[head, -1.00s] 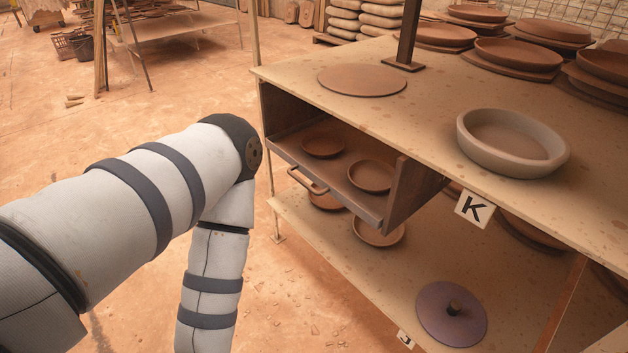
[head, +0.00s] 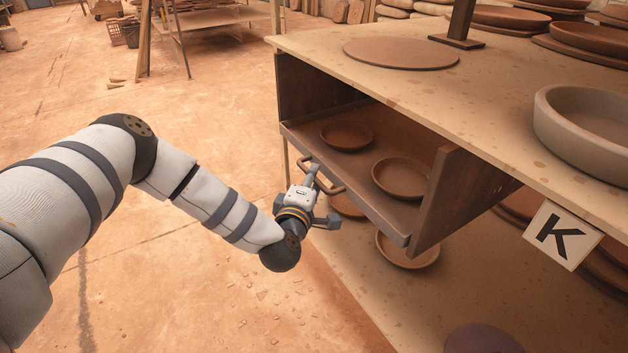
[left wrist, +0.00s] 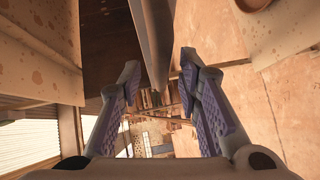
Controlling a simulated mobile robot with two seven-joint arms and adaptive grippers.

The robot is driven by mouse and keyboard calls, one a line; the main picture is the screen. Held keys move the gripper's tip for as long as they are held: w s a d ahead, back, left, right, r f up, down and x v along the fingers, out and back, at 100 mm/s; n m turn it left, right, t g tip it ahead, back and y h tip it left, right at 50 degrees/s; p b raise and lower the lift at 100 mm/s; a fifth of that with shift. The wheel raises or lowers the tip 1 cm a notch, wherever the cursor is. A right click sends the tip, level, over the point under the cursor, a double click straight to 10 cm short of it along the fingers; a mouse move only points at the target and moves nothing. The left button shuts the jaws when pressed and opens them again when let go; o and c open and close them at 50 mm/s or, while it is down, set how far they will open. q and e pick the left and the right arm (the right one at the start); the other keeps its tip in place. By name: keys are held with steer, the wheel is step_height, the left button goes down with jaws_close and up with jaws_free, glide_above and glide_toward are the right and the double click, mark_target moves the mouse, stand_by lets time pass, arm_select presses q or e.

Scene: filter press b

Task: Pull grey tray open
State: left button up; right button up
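The tray (head: 361,195) is a shallow brownish-grey drawer under the worktop. Its front lip shows below the worktop's edge, with a bar handle (head: 331,188) on its left part. Two round brown dishes, one at the back left (head: 347,136) and one at the front right (head: 401,178), lie in it. My left gripper (head: 326,196) is open and empty, close in front of the handle; I cannot tell whether they touch. In the left wrist view the fingers (left wrist: 158,82) are spread, with a grey edge running down between them. My right gripper is out of view.
The worktop (head: 480,105) above holds a flat brown disc (head: 401,54), a pale round dish (head: 590,135) and stacked plates. A card marked K (head: 562,235) hangs at its edge. A lower shelf (head: 370,290) carries more dishes. Open floor lies to the left.

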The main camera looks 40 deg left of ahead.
arm_select(q)
steer(key=shift+x, duration=0.85)
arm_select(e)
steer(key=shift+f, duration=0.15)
arm_select(q)
steer(key=shift+c, duration=0.2)
jaws_close()
